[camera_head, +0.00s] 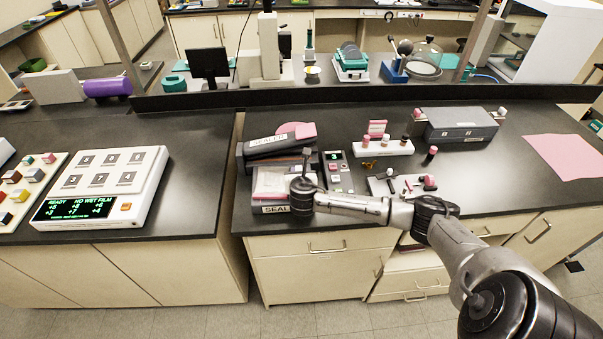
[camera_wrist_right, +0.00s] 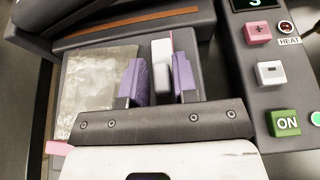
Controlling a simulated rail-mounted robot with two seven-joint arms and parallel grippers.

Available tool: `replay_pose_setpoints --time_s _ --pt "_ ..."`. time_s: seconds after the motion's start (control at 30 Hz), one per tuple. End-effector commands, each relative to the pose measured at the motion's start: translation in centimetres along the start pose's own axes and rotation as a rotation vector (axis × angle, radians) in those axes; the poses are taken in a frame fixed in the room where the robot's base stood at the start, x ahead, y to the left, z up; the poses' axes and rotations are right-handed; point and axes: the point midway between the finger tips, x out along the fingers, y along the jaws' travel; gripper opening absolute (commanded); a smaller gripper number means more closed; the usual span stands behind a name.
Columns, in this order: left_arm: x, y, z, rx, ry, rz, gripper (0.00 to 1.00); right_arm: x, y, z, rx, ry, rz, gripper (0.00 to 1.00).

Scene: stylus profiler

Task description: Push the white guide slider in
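The bag sealer (camera_head: 279,209), labelled SEALER, stands at the front left of the main bench. In the right wrist view, a narrow white piece with a red edge (camera_wrist_right: 161,53), seemingly the white guide slider, stands upright on its grey bed. My right gripper (camera_wrist_right: 160,70) has its two purple-padded fingers on either side of this piece. I cannot tell whether the pads touch it. A grey, translucent pouch (camera_wrist_right: 95,85) lies left of the fingers. In the head view my right wrist hides the slider. My left gripper is not in view.
A control panel (camera_wrist_right: 283,75) with pink plus, white minus and green ON buttons is right of the gripper. A dark bar with a brown strip (camera_wrist_right: 130,22) is beyond the fingers. A white rack (camera_head: 383,148) and grey box (camera_head: 461,124) stand further right on the bench.

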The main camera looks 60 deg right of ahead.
Motion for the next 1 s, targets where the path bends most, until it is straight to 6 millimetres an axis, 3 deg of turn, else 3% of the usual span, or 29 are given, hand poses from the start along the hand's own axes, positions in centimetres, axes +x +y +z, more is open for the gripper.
replay_pose_setpoints --time_s 0.17,0.53,1.0 --pt "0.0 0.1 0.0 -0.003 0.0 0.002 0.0 0.0 0.1 -0.1 0.001 0.001 0.002 0.43" --pt "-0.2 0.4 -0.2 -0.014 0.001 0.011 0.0 -1.1 0.1 0.0 0.0 0.001 0.002 0.43" --pt "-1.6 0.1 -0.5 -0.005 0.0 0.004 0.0 -9.8 0.1 0.1 0.0 0.001 0.004 0.43"
